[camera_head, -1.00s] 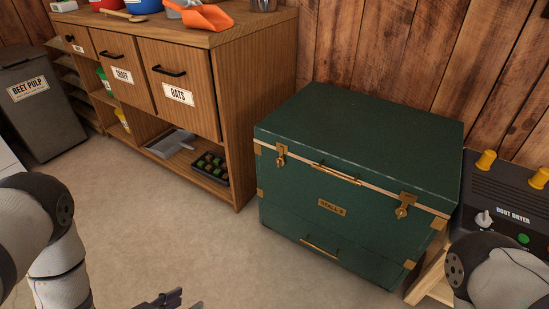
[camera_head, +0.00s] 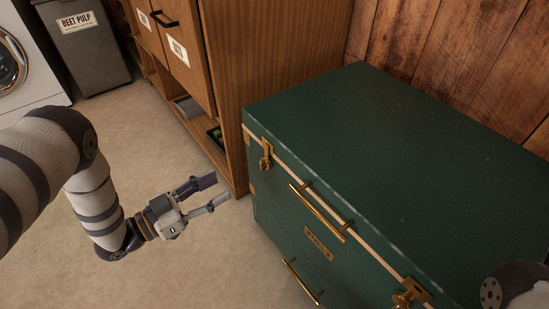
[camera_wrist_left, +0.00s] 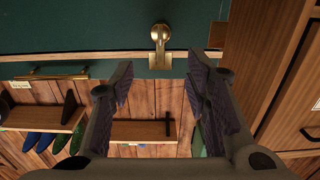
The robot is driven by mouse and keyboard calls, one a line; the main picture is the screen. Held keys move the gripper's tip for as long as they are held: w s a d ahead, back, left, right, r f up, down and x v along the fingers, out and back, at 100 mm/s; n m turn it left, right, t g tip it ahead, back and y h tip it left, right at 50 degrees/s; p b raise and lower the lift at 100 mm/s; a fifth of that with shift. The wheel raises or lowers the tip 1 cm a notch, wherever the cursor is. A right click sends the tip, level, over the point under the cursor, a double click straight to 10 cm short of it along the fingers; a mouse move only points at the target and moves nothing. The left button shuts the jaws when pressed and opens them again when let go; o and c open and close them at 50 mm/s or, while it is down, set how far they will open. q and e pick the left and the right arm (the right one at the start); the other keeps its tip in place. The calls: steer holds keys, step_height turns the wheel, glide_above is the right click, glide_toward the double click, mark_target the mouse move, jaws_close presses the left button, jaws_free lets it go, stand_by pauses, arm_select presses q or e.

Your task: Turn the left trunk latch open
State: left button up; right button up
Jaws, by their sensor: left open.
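The green trunk (camera_head: 390,150) stands on the floor at the right of the head view, its lid closed. Its left latch (camera_head: 266,154) is a brass piece at the front seam. The latch also shows in the left wrist view (camera_wrist_left: 160,48), hanging across the seam and centred just beyond the fingertips. My left gripper (camera_head: 217,190) is open and empty, to the left of the latch and apart from it. Its two fingers also show in the left wrist view (camera_wrist_left: 162,78). The right latch (camera_head: 411,292) is at the lower edge. My right gripper is out of view.
A wooden cabinet (camera_head: 270,60) stands close behind the trunk's left side. Brass handles (camera_head: 318,212) stick out from the trunk's front. A grey bin (camera_head: 90,50) stands at the back left. The floor (camera_head: 180,270) before the trunk is clear.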

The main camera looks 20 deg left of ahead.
mark_target(264, 164)
arm_select(q)
steer(key=b+x, duration=0.2)
steer(key=x, duration=1)
steer(key=shift+r, duration=0.1)
jaws_close()
